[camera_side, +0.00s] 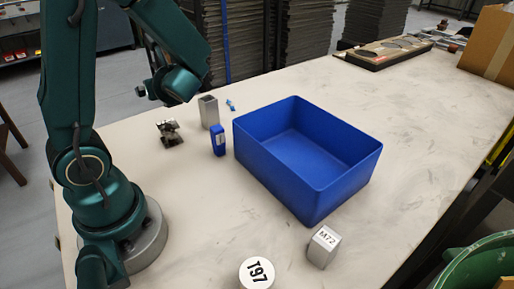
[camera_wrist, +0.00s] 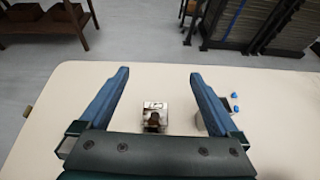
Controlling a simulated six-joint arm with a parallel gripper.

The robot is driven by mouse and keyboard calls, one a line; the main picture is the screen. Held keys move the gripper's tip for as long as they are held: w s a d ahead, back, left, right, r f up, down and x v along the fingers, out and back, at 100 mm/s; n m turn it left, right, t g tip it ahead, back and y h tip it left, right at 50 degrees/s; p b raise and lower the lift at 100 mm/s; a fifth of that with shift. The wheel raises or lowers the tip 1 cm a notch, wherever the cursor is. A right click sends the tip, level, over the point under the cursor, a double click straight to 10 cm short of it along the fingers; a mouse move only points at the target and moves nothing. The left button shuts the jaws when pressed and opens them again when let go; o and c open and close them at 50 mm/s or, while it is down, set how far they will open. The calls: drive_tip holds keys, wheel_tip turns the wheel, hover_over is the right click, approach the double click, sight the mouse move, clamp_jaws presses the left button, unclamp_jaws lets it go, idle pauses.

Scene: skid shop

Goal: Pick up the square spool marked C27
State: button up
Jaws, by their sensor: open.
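No marking C27 is readable in either view. A square grey block (camera_side: 323,246) marked M72 and a round white-topped piece (camera_side: 257,272) marked T97 stand near the front. A grey square upright piece (camera_side: 209,112), open at the top, stands left of the bin; no mark shows on it. My gripper (camera_wrist: 160,76) is open and empty, its blue fingers spread wide. A shiny metal part (camera_wrist: 154,116) shows between the fingers, on the table beyond; it also shows in the side view (camera_side: 170,133). The gripper's fingers are unclear in the side view.
A large empty blue bin (camera_side: 256,156) stands mid-table. A small blue piece with a pale label (camera_side: 218,141) is close to its left side. Small blue bits (camera_side: 230,105) lie behind. A cardboard box (camera_side: 489,45) and a flat tray (camera_side: 383,54) are at the far right.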

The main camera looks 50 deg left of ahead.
sight(167, 124)
wheel_tip(167, 124, down, 11)
drive_tip(key=shift+f, duration=0.1)
drive_tip(key=shift+x, duration=2.5)
clamp_jaws()
